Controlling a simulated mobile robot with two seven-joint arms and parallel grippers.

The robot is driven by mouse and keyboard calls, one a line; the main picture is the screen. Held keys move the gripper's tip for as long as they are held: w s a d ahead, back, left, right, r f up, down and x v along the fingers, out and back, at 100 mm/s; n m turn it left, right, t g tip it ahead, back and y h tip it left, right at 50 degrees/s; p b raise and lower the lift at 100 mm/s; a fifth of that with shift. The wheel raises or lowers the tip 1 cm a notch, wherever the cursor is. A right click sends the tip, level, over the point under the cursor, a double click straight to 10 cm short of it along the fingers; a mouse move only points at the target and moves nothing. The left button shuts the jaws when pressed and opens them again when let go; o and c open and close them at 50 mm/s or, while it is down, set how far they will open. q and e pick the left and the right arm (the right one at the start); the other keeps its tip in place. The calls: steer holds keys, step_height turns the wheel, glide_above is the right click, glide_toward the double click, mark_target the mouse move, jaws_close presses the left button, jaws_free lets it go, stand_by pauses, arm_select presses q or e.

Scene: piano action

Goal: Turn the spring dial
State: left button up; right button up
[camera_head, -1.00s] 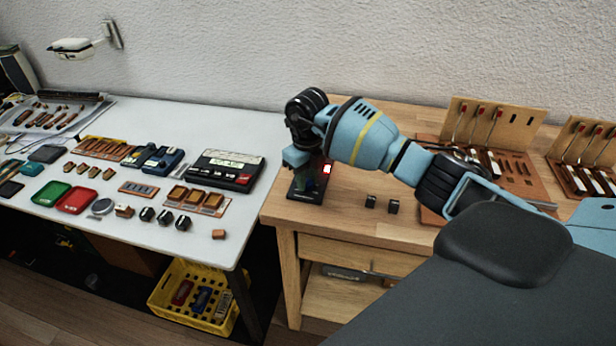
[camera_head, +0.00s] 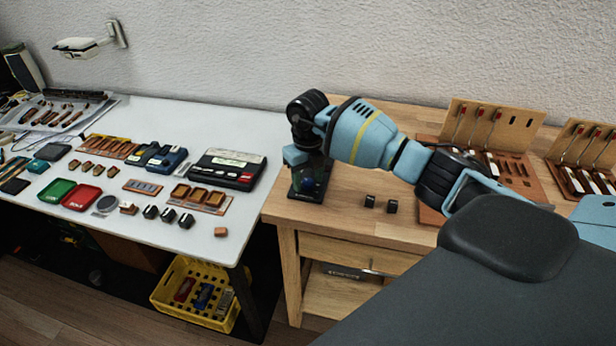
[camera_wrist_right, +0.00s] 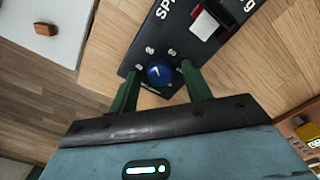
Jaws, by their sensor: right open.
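The spring dial (camera_wrist_right: 159,73) is a round blue knob with a white pointer mark, on a black panel (camera_wrist_right: 180,48) with white markings. In the right wrist view my right gripper (camera_wrist_right: 160,80) is open, with one green finger on each side of the dial. I cannot tell whether either finger touches it. In the head view the black unit (camera_head: 308,194) stands near the left edge of the wooden bench, and my right gripper (camera_head: 309,176) is over it, hiding much of it. My left gripper is not in view.
A white and red switch (camera_wrist_right: 205,25) sits on the same panel. A wooden rack (camera_head: 500,125) stands farther right. The white table (camera_head: 130,215) at left holds trays and parts.

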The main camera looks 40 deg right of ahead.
mark_target(307, 181)
steer(key=shift+r, duration=3.9)
